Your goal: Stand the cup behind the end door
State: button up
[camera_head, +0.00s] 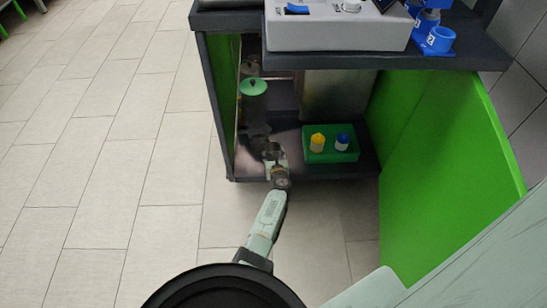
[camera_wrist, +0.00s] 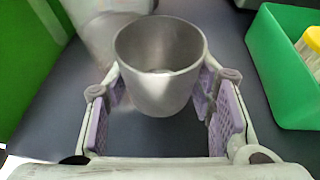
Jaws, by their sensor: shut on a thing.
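A grey metal cup (camera_wrist: 158,72) stands upright between the purple-padded fingers of my gripper (camera_wrist: 158,98), which is shut on it. In the head view my gripper (camera_head: 274,158) reaches into the lower compartment of the bench, just above or at its dark floor (camera_head: 290,170). The cup is small and partly hidden by the gripper there. A large green door (camera_head: 440,165) stands open on the right side of the compartment. I cannot tell whether the cup touches the floor.
A green tray (camera_head: 331,157) with yellow and blue bottles is to the right of the gripper. A green panel (camera_head: 222,85) closes the left side. A grey box (camera_head: 340,30) sits on the bench top.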

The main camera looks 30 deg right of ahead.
jog(key=shift+f+b, duration=0.65)
jog(key=shift+f, duration=0.6)
jog(key=o, duration=1.2)
jog(key=shift+r, duration=0.1)
